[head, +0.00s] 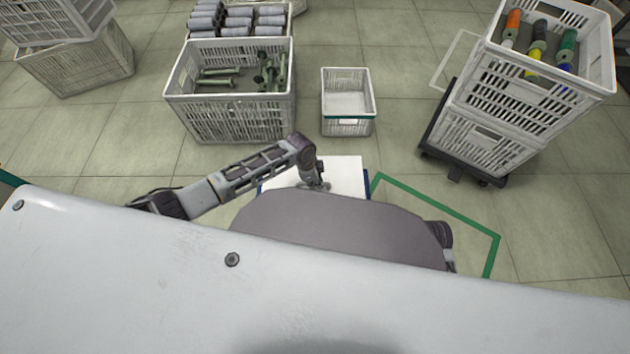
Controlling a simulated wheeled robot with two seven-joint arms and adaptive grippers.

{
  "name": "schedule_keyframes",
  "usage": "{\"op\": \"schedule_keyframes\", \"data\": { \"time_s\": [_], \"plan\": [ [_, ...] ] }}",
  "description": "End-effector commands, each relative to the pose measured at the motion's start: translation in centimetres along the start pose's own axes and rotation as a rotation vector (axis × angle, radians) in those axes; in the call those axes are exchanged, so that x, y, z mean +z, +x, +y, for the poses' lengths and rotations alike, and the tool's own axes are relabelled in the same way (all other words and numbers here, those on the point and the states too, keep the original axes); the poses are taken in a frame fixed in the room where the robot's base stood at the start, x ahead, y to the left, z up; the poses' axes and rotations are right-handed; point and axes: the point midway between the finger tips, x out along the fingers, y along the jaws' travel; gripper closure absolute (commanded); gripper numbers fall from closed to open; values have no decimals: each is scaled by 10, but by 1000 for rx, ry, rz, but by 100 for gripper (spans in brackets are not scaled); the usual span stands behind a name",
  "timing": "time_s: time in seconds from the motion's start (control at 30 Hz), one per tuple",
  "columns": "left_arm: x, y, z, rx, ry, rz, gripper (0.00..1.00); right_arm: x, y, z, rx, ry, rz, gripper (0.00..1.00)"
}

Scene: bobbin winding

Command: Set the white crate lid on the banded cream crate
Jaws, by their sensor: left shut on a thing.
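The white crate lid (345,172) is a flat white panel in front of my body, partly hidden by my left arm and my own body. My left gripper (319,185) is shut on the lid, at its near part. The banded cream crate (348,127) stands on the floor just beyond the lid. It is small, open at the top and looks empty, with a green band around it. The lid is apart from the crate in the picture, on the near side of it. My right gripper is not in view.
A larger crate with green bobbins (190,112) stands left of the banded crate, with grey rolls behind. Stacked crates with coloured spools (487,98) stand on a dark dolly at right. Something blue shows at the lid's edges. Green tape (440,208) marks the floor.

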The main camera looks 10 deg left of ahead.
Motion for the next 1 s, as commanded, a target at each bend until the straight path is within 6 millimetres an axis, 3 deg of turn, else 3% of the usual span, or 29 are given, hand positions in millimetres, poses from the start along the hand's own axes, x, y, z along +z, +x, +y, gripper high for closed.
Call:
{"op": "schedule_keyframes", "data": {
  "time_s": [0.37, 0.4, 0.6, 1.0],
  "plan": [
    [0, 0, 0, -1, 0, 2, 100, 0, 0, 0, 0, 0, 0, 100],
    [0, 0, 0, -1, 0, 2, 85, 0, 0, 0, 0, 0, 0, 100],
    [0, 0, 0, -1, 0, 1, 61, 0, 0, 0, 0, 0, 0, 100],
    [1, -1, 0, 0, 0, -1, 61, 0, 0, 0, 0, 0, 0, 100]
  ]
}}
